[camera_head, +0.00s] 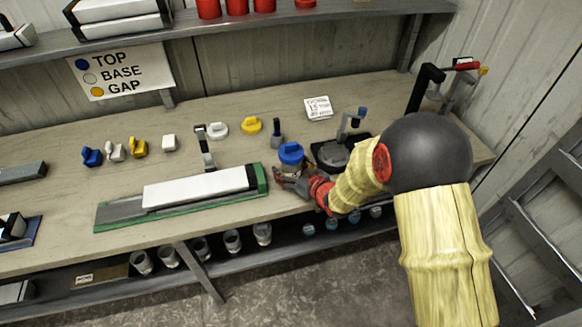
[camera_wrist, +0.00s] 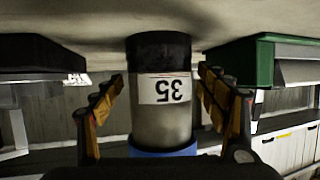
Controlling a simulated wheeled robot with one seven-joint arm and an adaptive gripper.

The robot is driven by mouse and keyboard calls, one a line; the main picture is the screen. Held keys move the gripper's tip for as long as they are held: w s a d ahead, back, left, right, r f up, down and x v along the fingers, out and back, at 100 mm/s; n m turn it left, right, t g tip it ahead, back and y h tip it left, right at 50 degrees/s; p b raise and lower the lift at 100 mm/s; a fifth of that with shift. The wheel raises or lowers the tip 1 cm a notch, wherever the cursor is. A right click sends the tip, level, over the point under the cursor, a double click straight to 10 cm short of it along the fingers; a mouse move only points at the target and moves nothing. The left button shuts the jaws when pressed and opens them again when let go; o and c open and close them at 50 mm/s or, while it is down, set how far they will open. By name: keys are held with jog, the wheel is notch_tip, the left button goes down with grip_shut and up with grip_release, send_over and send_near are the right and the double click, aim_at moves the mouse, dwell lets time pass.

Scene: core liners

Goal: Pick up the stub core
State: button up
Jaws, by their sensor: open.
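The stub core appears to be the short cylinder (camera_wrist: 160,112) in the wrist view, grey with a black end, a blue end and a white label reading 35 upside down. In the head view its blue top (camera_head: 290,152) shows on the bench, and its lower part is largely hidden by my gripper (camera_head: 284,177). In the wrist view my gripper (camera_wrist: 160,84) is open, with one finger on each side of the cylinder. A gap shows between each finger and the cylinder.
A green-edged tray (camera_head: 110,216) holding a long white core box (camera_head: 197,188) lies just left of my gripper. Blue, white and yellow small pieces stand along the bench (camera_head: 60,220).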

jog(key=shift+r, duration=0.1)
jog(key=shift+c, duration=0.3)
jog(key=c, duration=1.7)
jog(key=shift+r, duration=0.1)
jog(key=shift+c, duration=0.6)
